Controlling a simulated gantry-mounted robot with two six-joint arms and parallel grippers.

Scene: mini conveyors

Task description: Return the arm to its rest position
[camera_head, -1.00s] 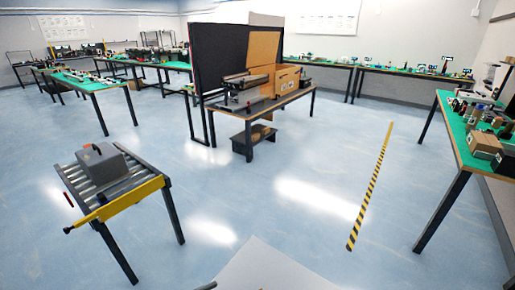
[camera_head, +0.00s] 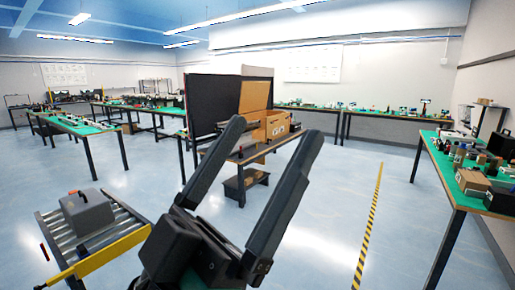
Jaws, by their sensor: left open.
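My left gripper (camera_head: 268,150) fills the lower middle of the head view. Its two long dark fingers point up and to the right and stand wide apart, with nothing between them. Its dark body is at the bottom of the picture. The gripper hangs in front of the floor and hides part of the far table. My right gripper is not in view.
A mini roller conveyor (camera_head: 122,239) with a yellow side rail stands at lower left, with a grey case (camera_head: 87,212) on it. A table with cardboard boxes (camera_head: 278,124) stands behind my gripper. A green-topped table (camera_head: 447,172) is at right. A yellow-black floor stripe (camera_head: 370,222) crosses open floor.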

